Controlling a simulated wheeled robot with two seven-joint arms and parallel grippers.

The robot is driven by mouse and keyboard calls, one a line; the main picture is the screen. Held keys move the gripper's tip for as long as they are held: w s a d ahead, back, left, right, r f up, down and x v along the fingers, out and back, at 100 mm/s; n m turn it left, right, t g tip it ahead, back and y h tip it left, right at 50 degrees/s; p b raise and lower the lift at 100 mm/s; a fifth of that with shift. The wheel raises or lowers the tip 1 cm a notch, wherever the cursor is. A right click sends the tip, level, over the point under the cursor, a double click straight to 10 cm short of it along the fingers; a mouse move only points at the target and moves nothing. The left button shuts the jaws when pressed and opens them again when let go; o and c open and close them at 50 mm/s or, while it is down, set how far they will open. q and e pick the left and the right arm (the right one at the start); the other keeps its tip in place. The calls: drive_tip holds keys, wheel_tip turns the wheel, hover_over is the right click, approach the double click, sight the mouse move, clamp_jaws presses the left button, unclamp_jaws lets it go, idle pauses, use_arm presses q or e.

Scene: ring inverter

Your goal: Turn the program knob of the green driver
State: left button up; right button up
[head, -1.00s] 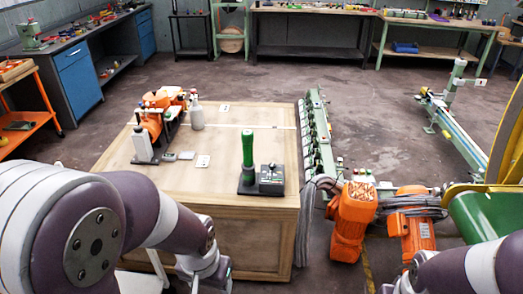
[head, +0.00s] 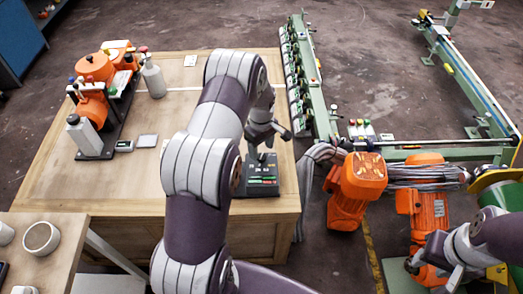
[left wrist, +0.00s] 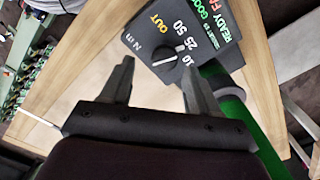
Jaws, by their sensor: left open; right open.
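The program knob (left wrist: 166,58) is a small dark knob with a white pointer mark, on a black control box with white numbers, a yellow OUT and green and red words. The box (head: 263,187) sits near the right front corner of the wooden bench. The green driver (left wrist: 238,118) shows beside the box in the left wrist view; in the head view my left arm hides it. My left gripper (left wrist: 158,68) is open, its two fingers pointing toward the knob with nothing between them; it also shows above the box in the head view (head: 263,152). My right gripper (head: 440,262) is open at the lower right, away from the bench.
The wooden bench (head: 150,180) has free room left of my arm. A small table (head: 60,268) is at lower left.

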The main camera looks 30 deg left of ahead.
sight(261, 159)
use_arm(q)
drive_tip(key=shift+s+d+f, duration=0.1)
drive_tip(key=shift+d+f, duration=0.05)
drive_tip(key=shift+f, duration=0.4)
drive_tip(key=shift+s+d+f, duration=0.25)
drive_tip(key=shift+s+f, duration=0.05)
drive_tip(key=shift+s, duration=0.05)
drive_tip(key=shift+w+a+f, duration=0.15)
drive_tip(key=shift+f, duration=0.05)
drive_tip(key=c, duration=1)
drive_tip(key=shift+c, duration=0.2)
